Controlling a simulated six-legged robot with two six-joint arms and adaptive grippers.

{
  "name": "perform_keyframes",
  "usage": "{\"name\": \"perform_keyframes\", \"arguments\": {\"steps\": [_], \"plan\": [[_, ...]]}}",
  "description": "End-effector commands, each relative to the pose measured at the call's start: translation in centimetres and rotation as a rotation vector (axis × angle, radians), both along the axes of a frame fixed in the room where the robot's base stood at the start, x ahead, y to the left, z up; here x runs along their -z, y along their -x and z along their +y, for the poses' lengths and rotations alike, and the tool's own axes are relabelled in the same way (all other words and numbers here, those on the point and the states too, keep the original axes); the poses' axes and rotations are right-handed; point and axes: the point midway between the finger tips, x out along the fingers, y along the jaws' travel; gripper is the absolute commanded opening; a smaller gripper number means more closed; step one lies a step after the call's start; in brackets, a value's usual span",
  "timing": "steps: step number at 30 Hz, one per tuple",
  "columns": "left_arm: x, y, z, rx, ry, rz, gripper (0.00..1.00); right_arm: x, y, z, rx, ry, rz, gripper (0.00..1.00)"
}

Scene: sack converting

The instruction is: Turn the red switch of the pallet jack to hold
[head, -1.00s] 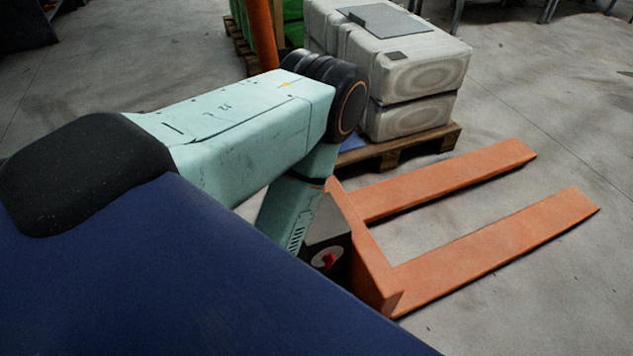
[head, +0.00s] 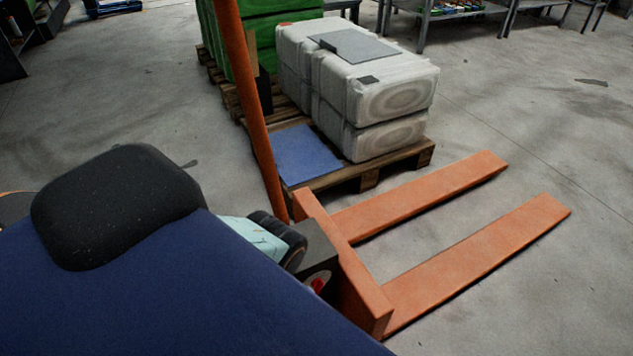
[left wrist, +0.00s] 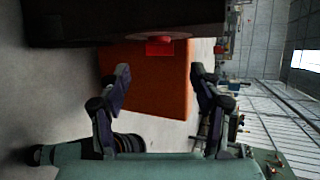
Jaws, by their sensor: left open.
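The orange pallet jack (head: 362,287) stands at the lower middle of the head view, its forks pointing to the upper right. Its red switch (head: 318,284) sits on a pale round plate on the dark box behind the forks, partly cut off by my body. In the left wrist view the red switch (left wrist: 160,46) shows at the top, beyond the fingertips and roughly between them. My left gripper (left wrist: 161,76) is open, with nothing between its fingers, and apart from the switch. My right gripper is in neither view.
An orange handle pole (head: 250,110) rises behind the dark box. A wooden pallet (head: 390,165) carries white wrapped bales (head: 375,90), with a blue sheet (head: 308,155) on its near end. Metal tables stand at the back. The floor right of the forks is clear.

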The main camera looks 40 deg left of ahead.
Motion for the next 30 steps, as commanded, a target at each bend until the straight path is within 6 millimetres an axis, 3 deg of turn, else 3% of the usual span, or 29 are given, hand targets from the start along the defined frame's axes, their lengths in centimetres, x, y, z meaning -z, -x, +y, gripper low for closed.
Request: {"name": "perform_keyframes", "arguments": {"steps": [9, 15, 25, 30], "plan": [[2.1, -4.6, 0.2, 0.0, 0.002, -0.002, 0.64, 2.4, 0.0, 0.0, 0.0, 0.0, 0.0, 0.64], [2.7, -6.3, 0.2, 0.002, 0.003, 0.0, 0.64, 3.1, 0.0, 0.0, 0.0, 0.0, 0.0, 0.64], [2.7, -6.6, 0.2, 0.001, 0.004, 0.002, 0.64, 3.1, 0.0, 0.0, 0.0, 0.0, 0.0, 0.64], [2.7, -6.6, 0.2, 0.001, 0.004, 0.002, 0.5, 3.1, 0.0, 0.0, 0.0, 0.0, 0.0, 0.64]]}}
